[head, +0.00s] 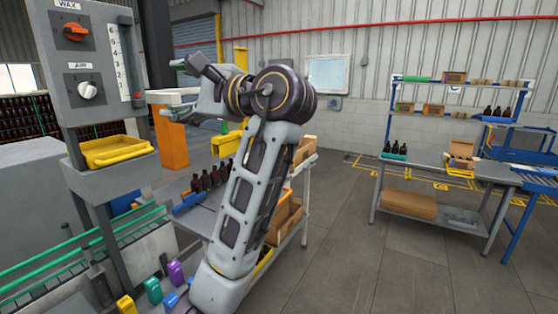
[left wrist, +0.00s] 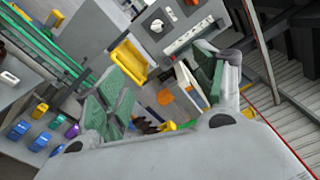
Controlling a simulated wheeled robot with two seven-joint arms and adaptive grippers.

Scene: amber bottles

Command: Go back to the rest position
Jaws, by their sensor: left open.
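My left gripper (head: 176,89) is raised in the middle left of the head view, at the end of my upright grey arm. Its fingers point left, towards the grey control panel (head: 88,60), and are spread apart. In the left wrist view the two green-padded fingers of the left gripper (left wrist: 160,84) stand wide apart with nothing held between them. My right gripper is in neither view.
The panel has an orange WAX knob (head: 75,32), a white AIR knob (head: 87,90) and a yellow tray (head: 116,151) below. Amber bottles (head: 207,181) stand on a bench partly hidden behind my arm. A shelved workbench (head: 448,174) stands right; open floor (head: 345,245) lies before it.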

